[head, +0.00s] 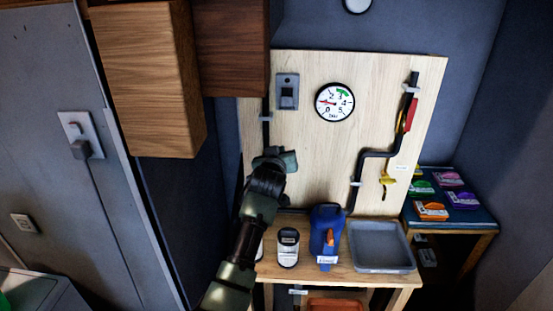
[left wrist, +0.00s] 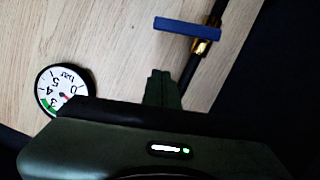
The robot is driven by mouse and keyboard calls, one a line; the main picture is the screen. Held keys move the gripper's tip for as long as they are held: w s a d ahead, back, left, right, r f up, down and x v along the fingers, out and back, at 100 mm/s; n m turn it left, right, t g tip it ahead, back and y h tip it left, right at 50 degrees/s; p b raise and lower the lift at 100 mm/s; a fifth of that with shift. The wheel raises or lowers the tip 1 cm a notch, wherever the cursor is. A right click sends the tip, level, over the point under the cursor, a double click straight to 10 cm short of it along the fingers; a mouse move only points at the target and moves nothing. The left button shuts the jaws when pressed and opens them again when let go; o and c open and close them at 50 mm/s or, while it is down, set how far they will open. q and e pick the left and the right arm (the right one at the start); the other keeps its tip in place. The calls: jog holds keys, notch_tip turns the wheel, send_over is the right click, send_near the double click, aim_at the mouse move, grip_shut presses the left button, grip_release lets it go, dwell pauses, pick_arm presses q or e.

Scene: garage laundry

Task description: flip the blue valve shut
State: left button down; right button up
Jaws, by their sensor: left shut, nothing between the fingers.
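The blue valve handle (left wrist: 187,27) shows in the left wrist view, on a brass fitting (left wrist: 205,46) of a black pipe on the wooden board. The handle lies across the pipe, roughly at a right angle to it. My left gripper (left wrist: 160,80) is shut and empty. In that picture its fingertips are below the handle with bare board between them. In the head view my left gripper (head: 284,160) is in front of the board's left part, and I cannot make out the blue handle there. My right gripper is not in view.
A pressure gauge (head: 334,102) and a switch (head: 287,91) are on the board (head: 320,170). Red and yellow (head: 386,180) handles are on the right pipe. Below, a bench holds a white jar (head: 288,247), a blue jug (head: 325,230) and a grey tray (head: 380,246). Wooden cabinets (head: 150,80) hang upper left.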

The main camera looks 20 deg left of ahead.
pick_arm(q)
jog(key=b+v, duration=0.1)
jog(key=v, duration=0.4)
jog(key=shift+s+f, duration=0.1)
jog(key=shift+s, duration=0.1)
